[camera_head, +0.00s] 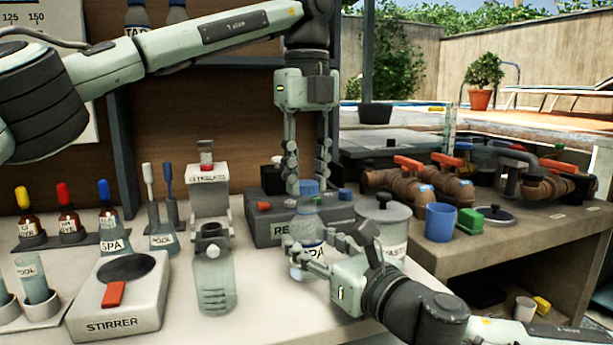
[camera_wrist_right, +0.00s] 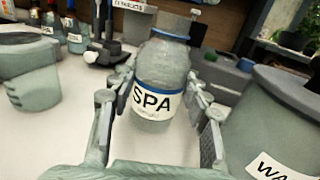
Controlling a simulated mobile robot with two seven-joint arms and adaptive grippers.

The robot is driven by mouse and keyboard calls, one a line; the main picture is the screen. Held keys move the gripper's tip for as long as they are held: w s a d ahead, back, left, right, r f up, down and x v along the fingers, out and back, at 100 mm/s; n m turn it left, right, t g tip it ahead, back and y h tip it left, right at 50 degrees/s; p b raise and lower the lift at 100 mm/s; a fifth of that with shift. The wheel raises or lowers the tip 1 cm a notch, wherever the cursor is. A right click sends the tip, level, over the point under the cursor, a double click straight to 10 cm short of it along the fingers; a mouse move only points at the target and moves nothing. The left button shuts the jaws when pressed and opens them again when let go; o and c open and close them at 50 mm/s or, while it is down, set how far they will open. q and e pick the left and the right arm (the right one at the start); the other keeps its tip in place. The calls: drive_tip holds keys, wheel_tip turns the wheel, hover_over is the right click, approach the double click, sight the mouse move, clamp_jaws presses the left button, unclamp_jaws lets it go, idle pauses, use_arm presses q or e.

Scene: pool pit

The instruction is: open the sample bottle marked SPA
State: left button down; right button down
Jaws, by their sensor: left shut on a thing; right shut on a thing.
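The sample bottle marked SPA (camera_head: 308,228) is upright near the front of the bench, and it also shows in the right wrist view (camera_wrist_right: 160,80). My right gripper (camera_head: 308,262) is shut around its body, one finger on each side of the label. I cannot tell exactly how far the cap is from the neck.
A grey lidded waste pot (camera_head: 384,225) stands close to the right of the bottle. A clear beaker-like jar (camera_head: 214,285) and the stirrer (camera_head: 120,290) are to the left. A grey box (camera_head: 270,228) is behind. A blue cup (camera_head: 440,222) stands further right.

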sight(306, 182)
use_arm(q)
drive_tip(key=shift+r, duration=0.1)
drive_tip(key=shift+r, duration=1.9)
use_arm(e)
drive_tip(key=c, duration=0.7)
unclamp_jaws()
drive_tip(key=v, duration=0.7)
drive_tip(key=shift+s+d, duration=0.15)
drive_tip(key=shift+s, duration=0.1)
